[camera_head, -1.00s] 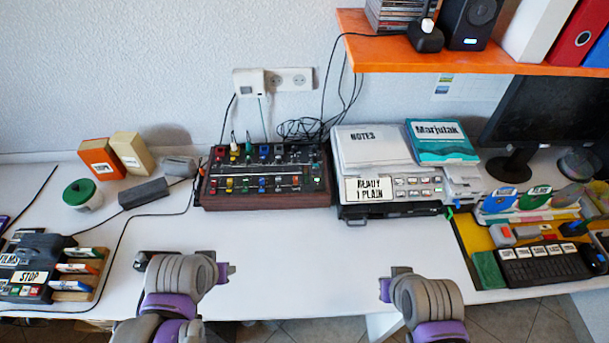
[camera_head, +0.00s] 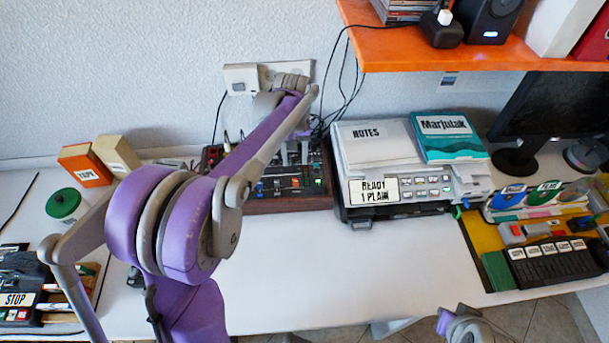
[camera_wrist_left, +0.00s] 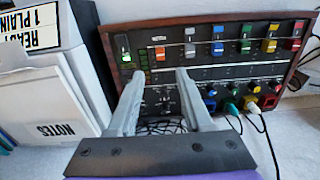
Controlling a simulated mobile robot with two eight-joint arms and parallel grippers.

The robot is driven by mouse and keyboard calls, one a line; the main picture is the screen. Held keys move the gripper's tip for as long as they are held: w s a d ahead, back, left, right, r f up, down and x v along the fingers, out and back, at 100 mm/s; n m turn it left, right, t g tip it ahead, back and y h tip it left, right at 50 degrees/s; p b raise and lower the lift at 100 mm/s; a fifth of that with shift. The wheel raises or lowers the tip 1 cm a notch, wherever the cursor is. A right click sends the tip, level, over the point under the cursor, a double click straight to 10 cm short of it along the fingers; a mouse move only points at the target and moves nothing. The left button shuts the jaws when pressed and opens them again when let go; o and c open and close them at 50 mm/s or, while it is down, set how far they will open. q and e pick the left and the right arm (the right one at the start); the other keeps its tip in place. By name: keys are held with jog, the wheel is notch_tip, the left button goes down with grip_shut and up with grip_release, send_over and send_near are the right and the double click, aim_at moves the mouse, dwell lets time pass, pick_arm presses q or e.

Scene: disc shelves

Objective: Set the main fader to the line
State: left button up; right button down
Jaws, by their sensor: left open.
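The mixer (camera_head: 300,204) is a dark panel in a brown wooden frame, at the back of the desk. In the left wrist view the mixer (camera_wrist_left: 225,72) appears turned around, with a row of coloured fader caps. An orange-red cap (camera_wrist_left: 160,53), possibly the main fader, lies just beyond my left fingertips, near a green-lit part (camera_wrist_left: 125,56). The target line is too small to make out. My left gripper (camera_head: 294,153) points down over the mixer, open and empty; its fingers (camera_wrist_left: 159,76) stand apart above the panel. My right gripper (camera_head: 444,322) is partly visible at the bottom edge.
A stack with a NOTES pad (camera_head: 368,140) and a READY 1 PLAIN label (camera_head: 374,190) stands right beside the mixer. Cables rise behind it to the wall socket. The orange shelf (camera_head: 455,58) overhangs at the upper right. The front middle of the desk is clear.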

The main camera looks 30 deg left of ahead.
aim_at(295, 180)
pick_arm(q)
notch_tip(295, 180, down, 10)
jog(key=shift+r, duration=0.15)
dwell(0.3)
grip_shut()
dwell(1.3)
